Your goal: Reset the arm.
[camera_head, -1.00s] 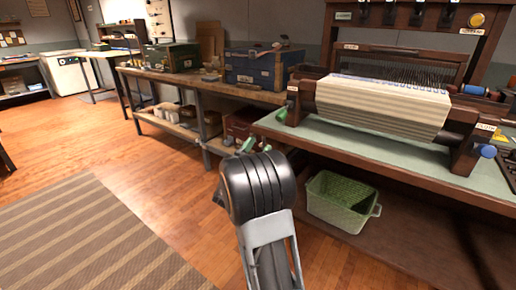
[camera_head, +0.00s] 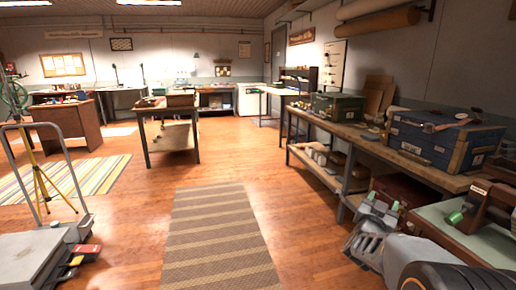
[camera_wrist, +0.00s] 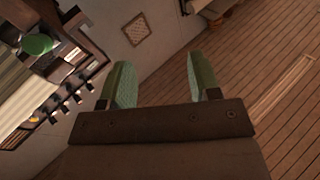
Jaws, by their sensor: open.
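My gripper (camera_head: 383,201) is at the lower right of the head view, in front of the workbench side. In the wrist view my gripper (camera_wrist: 162,82) shows two green-padded fingers standing well apart. Nothing is seen between them, so it is open and empty. My arm runs in from the bottom right corner of the head view, partly cut off by the frame.
A workbench (camera_head: 410,161) along the right wall carries a blue chest (camera_head: 425,143) and a green chest (camera_head: 338,106). A striped rug (camera_head: 220,240) lies on open wooden floor in the middle. A grey platform cart (camera_head: 35,260) stands at lower left.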

